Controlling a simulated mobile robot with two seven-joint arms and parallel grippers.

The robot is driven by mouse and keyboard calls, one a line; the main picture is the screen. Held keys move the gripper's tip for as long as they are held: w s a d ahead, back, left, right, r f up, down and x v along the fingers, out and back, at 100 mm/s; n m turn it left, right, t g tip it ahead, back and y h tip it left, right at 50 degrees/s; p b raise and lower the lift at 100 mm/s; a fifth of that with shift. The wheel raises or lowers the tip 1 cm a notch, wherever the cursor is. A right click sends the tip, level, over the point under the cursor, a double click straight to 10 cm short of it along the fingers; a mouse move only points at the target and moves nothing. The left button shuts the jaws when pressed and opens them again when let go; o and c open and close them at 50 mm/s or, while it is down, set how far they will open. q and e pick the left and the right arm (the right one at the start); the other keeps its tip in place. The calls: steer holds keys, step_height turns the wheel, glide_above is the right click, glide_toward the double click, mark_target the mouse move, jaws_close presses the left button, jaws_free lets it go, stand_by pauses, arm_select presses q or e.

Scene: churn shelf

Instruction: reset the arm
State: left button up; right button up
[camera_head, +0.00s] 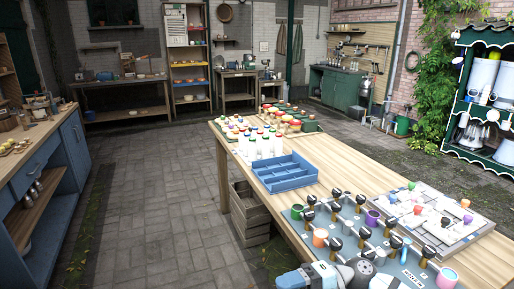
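At the bottom edge of the head view a part of one of my arms shows, in pale grey, blue and dark grey, in front of the wooden table (350,179). It is cut off by the picture's lower edge. I cannot tell which arm it belongs to. No fingertips of either gripper show.
The table bears a blue divided tray (284,182), white bottles (266,145), a grey panel with cups and dark-knobbed taps (297,214), and a pale tray of coloured pieces (474,236). A wooden crate (250,212) stands below. Paved floor (150,215) is open at left.

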steer(key=d+f+m+t+h, duration=0.35)
steer(key=f+m+t, duration=0.25)
steer(key=m+t, duration=0.6)
steer(key=d+f+m+t+h, duration=0.35)
steer(key=f+m+t, duration=0.25)
steer(key=m+t, duration=0.65)
steer(key=s+d+f+m+g+h, duration=0.3)
steer(key=s+f+m+g, duration=0.1)
steer(key=s+f, duration=0.3)
steer(key=s+d+f+m+g+h, duration=0.3)
steer(key=s+f+m+g+h, duration=0.1)
steer(key=s+f+m+g, duration=0.15)
arm_select(q)
step_height(320, 180, up, 12)
steer(key=p, duration=1.3)
steer(key=shift+s+a+f+p, duration=0.15)
steer(key=shift+s+a+p, duration=0.25)
steer(key=shift+s, duration=0.05)
arm_select(e)
step_height(320, 180, up, 11)
steer(key=s+n+t, duration=0.1)
steer(key=shift+s+d, duration=0.25)
steer(key=shift+s, duration=0.1)
arm_select(q)
steer(key=shift+d+r, duration=0.1)
steer(key=shift+r, duration=0.1)
